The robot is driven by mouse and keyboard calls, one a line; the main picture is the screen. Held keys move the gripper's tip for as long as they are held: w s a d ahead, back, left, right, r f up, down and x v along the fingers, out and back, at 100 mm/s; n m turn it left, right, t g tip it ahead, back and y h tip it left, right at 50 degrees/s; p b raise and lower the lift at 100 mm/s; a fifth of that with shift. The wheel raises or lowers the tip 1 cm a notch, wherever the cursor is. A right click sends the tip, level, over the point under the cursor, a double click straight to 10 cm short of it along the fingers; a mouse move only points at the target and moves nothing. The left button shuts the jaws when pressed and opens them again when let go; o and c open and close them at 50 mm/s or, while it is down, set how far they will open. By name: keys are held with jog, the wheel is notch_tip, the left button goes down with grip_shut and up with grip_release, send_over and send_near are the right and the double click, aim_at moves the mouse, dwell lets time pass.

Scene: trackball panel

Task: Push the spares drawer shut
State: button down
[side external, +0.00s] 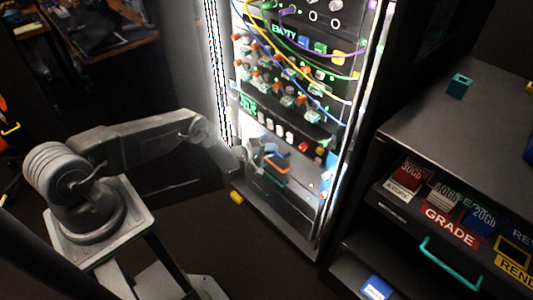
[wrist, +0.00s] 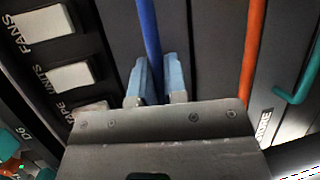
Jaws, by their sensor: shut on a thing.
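My gripper (wrist: 157,88) has its two pale blue fingertips closed around a blue handle bar (wrist: 147,28) in the wrist view. An orange handle bar (wrist: 252,55) and a teal handle (wrist: 301,72) run to the right of it, apart from the fingers. In the side external view my gripper (side external: 243,155) is at the lower part of the lit rack, beside the orange handle (side external: 275,168). A small label between the orange and teal handles is only partly legible, so I cannot tell which front is the spares drawer. How far any drawer stands out is unclear.
White switches (wrist: 72,74) labelled FANS and TAPE UNITS are left of the fingers. Cables and knobs fill the rack (side external: 285,262) above. A grey cabinet (side external: 440,130) with labelled cartridges and another teal handle (side external: 450,266) stands right.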

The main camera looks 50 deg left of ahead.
jog(key=shift+w, duration=0.5)
jog(key=c, duration=1.2)
grip_release()
jog(key=shift+o, duration=0.2)
jog(key=v, duration=1.4)
jog(key=shift+w, duration=0.1)
